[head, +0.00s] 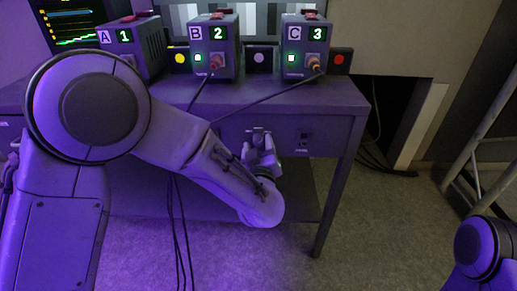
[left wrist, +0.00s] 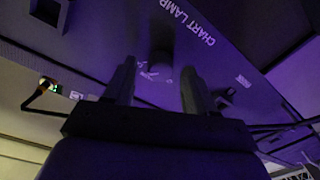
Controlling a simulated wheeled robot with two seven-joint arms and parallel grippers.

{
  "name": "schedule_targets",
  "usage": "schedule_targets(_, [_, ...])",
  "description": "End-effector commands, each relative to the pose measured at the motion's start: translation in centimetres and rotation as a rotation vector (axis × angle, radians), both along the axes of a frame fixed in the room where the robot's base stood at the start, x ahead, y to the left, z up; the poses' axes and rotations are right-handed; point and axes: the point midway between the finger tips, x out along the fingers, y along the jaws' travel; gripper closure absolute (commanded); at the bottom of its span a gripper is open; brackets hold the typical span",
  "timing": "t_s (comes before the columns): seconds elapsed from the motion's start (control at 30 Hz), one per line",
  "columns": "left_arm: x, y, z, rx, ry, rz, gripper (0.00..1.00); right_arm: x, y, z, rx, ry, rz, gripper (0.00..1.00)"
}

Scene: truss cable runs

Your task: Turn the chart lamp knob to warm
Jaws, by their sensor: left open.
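The chart lamp knob (left wrist: 160,62) is a dark round knob on the desk's front panel in the left wrist view, below the upside-down "CHART LAMP" label (left wrist: 188,20). Small pale marks by the knob are too small to read. My left gripper (left wrist: 158,85) is open, with one finger on each side of the knob in the picture; I cannot tell whether they touch it. In the head view my left gripper (head: 262,140) is at the desk front and hides the knob. My right gripper is out of view.
Boxes A (head: 130,48), B (head: 215,48) and C (head: 304,48) stand on the desk (head: 265,100) with cables hanging from them. A small dark switch (head: 303,136) is right of my left gripper. A ladder (head: 480,150) stands at the right.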

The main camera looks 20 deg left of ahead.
Motion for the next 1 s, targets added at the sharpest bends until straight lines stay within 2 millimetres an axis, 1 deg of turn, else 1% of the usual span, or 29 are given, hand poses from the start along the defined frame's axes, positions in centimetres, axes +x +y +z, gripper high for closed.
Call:
schedule_targets(0.1, [0.69, 0.27, -0.07, 0.0, 0.0, 0.001, 0.44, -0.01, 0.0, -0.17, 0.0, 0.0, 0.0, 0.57])
schedule_targets(0.33, [0.77, 0.29, -0.03, 0.001, 0.001, 0.0, 0.44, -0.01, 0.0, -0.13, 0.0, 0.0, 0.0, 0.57])
schedule_targets(0.37, [0.76, 0.3, -0.04, 0.001, 0.001, 0.0, 0.54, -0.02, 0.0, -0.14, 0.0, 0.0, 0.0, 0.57])
schedule_targets(0.4, [0.76, 0.3, -0.04, 0.001, 0.001, 0.0, 0.67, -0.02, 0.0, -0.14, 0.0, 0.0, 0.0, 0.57])
schedule_targets(0.47, [0.75, 0.29, -0.04, 0.001, 0.001, 0.0, 0.87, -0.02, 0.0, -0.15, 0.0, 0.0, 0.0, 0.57])
schedule_targets(0.5, [0.75, 0.29, -0.04, 0.001, 0.001, 0.0, 1.0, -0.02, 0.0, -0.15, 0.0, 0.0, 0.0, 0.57])
schedule_targets(0.77, [0.72, 0.29, -0.02, -0.014, -0.002, 0.0, 1.0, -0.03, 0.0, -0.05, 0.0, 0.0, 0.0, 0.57])
schedule_targets(1.0, [0.72, 0.35, 0.07, -0.109, -0.029, 0.002, 1.0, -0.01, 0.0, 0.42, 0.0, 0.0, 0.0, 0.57])
